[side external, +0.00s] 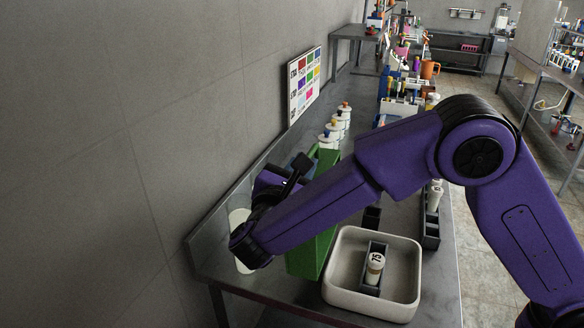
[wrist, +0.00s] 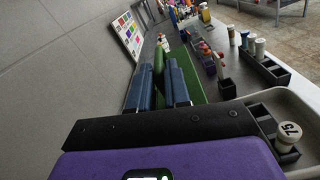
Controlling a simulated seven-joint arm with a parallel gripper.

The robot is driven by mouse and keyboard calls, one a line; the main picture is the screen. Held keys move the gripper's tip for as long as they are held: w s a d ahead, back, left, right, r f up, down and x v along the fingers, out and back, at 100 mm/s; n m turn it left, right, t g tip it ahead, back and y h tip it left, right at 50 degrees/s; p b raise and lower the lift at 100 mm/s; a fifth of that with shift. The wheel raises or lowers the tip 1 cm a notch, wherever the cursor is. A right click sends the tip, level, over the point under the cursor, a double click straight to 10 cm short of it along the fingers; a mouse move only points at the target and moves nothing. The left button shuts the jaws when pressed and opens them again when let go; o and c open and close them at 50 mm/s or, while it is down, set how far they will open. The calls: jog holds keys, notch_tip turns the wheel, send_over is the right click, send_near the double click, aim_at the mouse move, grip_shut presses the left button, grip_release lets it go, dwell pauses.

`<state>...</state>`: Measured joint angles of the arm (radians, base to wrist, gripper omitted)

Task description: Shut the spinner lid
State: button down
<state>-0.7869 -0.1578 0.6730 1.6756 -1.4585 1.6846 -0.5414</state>
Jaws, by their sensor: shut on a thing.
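A green panel (side external: 312,252), which looks like the spinner lid, stands steeply upright at the left end of the bench, largely behind my arm. Its green face also shows in the wrist view (wrist: 196,72), right of the fingers. My gripper (wrist: 160,72) has its two blue-grey fingers on either side of a rounded green part (wrist: 158,56), and is shut on it. In the side view my gripper (side external: 300,166) is at the panel's upper left edge. The spinner body and hinge are hidden by my arm.
A white tray (side external: 343,296) holds a dark rack with a white-capped tube (side external: 375,262) marked 75, right of the panel. White bottles (side external: 335,128) stand along the wall behind. A dark rack (side external: 432,232) is at the right bench edge. A grey wall (side external: 120,120) is close on the left.

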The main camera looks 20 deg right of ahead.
jog(key=s+d+f+m, duration=0.4)
jog(key=s+d+m, duration=0.4)
jog(key=s+d, duration=0.5)
jog(key=shift+s+d+f+m, duration=1.3)
jog(key=shift+f+m, duration=0.3)
jog(key=shift+f, duration=1.15)
jog(key=shift+s+d+f+m, duration=1.2)
jog(key=shift+f+m, duration=0.4)
jog(key=shift+f, duration=1.15)
jog(key=shift+s+d+f+m, duration=1.3)
jog(key=shift+f+m, duration=0.3)
jog(key=shift+f, duration=1.15)
jog(key=shift+a, duration=0.1)
jog(key=c, duration=1.2)
grip_release()
jog(key=shift+o, duration=0.2)
